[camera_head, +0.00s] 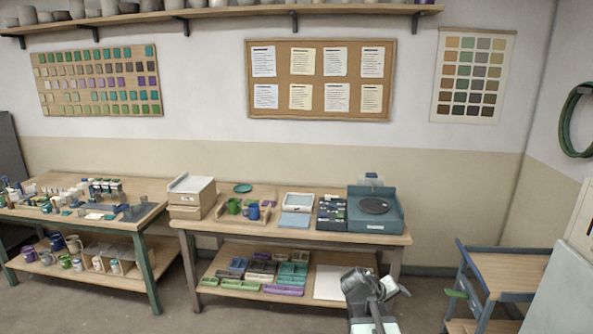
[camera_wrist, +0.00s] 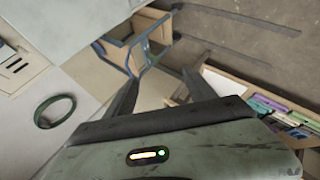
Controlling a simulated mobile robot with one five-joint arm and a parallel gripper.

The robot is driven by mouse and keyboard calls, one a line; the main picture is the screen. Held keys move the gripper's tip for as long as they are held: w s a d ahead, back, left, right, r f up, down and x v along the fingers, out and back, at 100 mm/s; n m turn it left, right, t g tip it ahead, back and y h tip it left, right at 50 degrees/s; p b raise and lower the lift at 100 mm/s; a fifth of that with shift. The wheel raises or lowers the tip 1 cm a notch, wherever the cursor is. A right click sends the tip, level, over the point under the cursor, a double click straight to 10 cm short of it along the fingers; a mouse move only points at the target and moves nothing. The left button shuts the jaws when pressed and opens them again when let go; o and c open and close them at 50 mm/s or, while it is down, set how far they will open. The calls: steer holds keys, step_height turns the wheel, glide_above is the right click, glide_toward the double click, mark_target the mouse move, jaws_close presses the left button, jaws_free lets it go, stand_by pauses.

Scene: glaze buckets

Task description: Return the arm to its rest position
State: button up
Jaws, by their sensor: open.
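My arm (camera_head: 370,295) shows at the bottom of the head view, right of centre, in front of the lower shelf of the middle table. In the wrist view my gripper (camera_wrist: 162,78) is open, with its two dark fingers spread apart and nothing between them. Beyond the fingers, the wrist view shows the wall and floor turned on their side. The gripper touches nothing that I can see.
The middle table (camera_head: 330,233) holds mugs, trays and a blue-grey box. Its lower shelf (camera_head: 240,293) carries several coloured trays. A blue-framed wooden stand (camera_head: 510,270) is at right, also in the wrist view (camera_wrist: 132,45). Another table (camera_head: 150,187) stands left. Some floor is clear.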

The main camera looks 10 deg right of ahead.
steer(key=s+a+f+g+y, duration=0.1)
steer(key=s+a+f+y, duration=0.1)
steer(key=a, duration=0.5)
steer(key=s+a+f+g+y, duration=0.1)
steer(key=s+a+f+y, duration=0.2)
steer(key=a, duration=0.5)
steer(key=s+a+f+g+y, duration=0.2)
steer(key=s+a+f+y, duration=0.1)
steer(key=s+a, duration=0.2)
steer(key=shift+a+f+m+y, duration=0.15)
steer(key=shift+a+m+y, duration=0.15)
steer(key=shift+a, duration=0.9)
